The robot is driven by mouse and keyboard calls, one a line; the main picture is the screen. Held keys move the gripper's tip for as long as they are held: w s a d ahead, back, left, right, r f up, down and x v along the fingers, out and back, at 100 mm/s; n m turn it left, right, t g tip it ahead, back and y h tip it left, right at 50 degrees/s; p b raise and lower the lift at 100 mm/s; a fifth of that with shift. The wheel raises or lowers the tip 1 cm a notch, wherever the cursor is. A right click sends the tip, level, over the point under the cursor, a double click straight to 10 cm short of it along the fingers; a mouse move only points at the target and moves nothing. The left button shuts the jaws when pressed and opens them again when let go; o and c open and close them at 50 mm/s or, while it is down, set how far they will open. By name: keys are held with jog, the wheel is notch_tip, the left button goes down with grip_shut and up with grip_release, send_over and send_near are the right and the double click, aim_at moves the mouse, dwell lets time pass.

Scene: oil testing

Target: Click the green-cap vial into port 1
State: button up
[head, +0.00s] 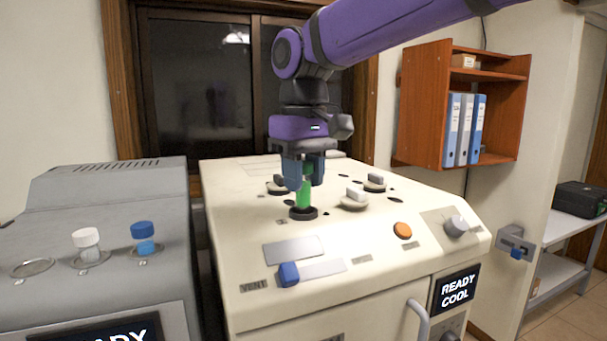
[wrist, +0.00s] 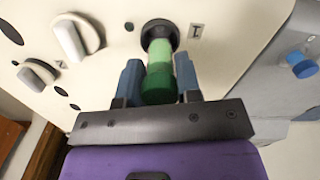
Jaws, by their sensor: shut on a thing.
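My gripper (head: 304,174) is shut on the green-cap vial (head: 303,195), above the cream machine. The vial also shows in the wrist view, with its dark green cap (wrist: 158,88) between the two blue fingers and its pale green body toward port 1. Port 1 (wrist: 160,25) is a dark round ring beside a plate marked "I". In the head view the port's black collar (head: 303,213) is directly under the vial. The vial looks near upright, with its lower end at the port mouth. I cannot tell how deep it sits.
Other ports with grey-white levers (head: 355,195) stand on the cream machine (head: 238,225). An orange button (head: 403,230), a knob (head: 455,226) and a blue switch (head: 289,274) are nearer the front. A grey machine (head: 100,190) at left holds white-cap (head: 87,240) and blue-cap (head: 143,232) vials.

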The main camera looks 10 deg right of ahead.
aim_at(304, 209)
jog(key=shift+f, duration=1.85)
dwell(1.1)
jog(key=shift+s+f, duration=0.15)
jog(key=shift+f, duration=0.4)
dwell(0.8)
jog(key=o, duration=0.8)
jog(key=shift+o, duration=1)
notch_tip(304, 209, up, 11)
jog(key=shift+f, duration=0.1)
jog(key=shift+d+r, duration=0.2)
jog(key=shift+r, duration=0.35)
jog(key=s+d+f+m+t, duration=0.2)
jog(key=s+d+f, duration=0.5)
jog(key=d, duration=0.5)
jog(key=s+d+f+m+t, duration=0.3)
jog(key=s+d+f, duration=0.4)
jog(key=s+d, duration=0.4)
jog(key=shift+d+f+m, duration=0.3)
jog(key=shift+d+m, duration=0.3)
jog(key=shift+s, duration=0.1)
